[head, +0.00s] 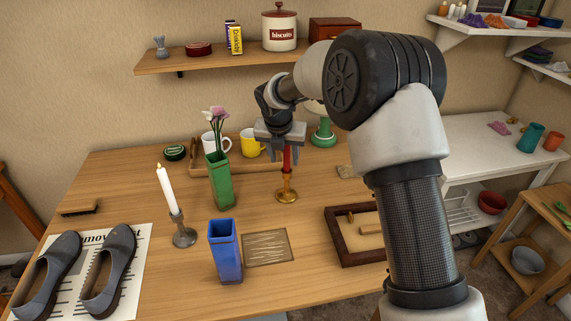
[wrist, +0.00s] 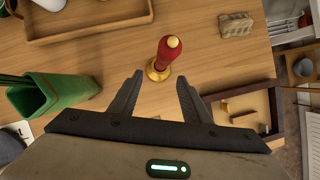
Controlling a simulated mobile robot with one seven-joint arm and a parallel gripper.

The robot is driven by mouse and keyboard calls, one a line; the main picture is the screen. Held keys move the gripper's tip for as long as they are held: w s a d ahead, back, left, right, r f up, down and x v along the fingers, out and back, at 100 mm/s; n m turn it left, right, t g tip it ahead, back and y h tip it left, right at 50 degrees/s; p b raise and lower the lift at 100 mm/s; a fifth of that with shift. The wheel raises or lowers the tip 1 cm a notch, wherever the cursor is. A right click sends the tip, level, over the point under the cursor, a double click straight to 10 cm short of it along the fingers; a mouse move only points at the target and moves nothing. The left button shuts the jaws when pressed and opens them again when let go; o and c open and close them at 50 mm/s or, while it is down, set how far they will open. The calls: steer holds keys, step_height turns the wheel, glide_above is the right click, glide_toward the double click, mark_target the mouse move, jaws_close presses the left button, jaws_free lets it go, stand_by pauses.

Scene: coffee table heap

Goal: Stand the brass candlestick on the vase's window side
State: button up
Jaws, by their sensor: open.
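The brass candlestick (head: 286,194) stands upright on the wooden table, holding a red candle (head: 287,160). In the wrist view the candlestick's brass base (wrist: 153,72) and the candle (wrist: 167,52) show just beyond my fingertips. My gripper (head: 284,154) is open above the candlestick, pointing down, with its fingers around the candle's height; in the wrist view my gripper (wrist: 160,82) holds nothing. The green vase (head: 220,182) with pink and white flowers stands left of the candlestick, and it also shows in the wrist view (wrist: 50,97). No window is in view.
A blue vase (head: 225,252) and a grey candlestick (head: 183,236) with a white candle stand nearer the front. A wooden tray (head: 268,167) with mugs lies behind. A dark-framed tray (head: 335,240) lies right. A flat mat (head: 267,248) lies beside the blue vase. Shoes stand front left.

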steer(key=s+d+r+m, duration=1.3)
steer(key=s+r+m, duration=0.25)
steer(key=r, duration=0.25)
steer(key=s+d+m, duration=0.3)
steer(key=s+m, duration=0.6)
steer(key=s, duration=0.2)
steer(key=s+d+m+t, duration=0.1)
steer(key=s+d+m, duration=0.3)
steer(key=s+m, duration=0.6)
steer(key=shift+s+d+f, duration=0.15)
steer(key=shift+s+d, duration=0.05)
steer(key=shift+s, duration=0.7)
steer(key=shift+a, duration=0.1)
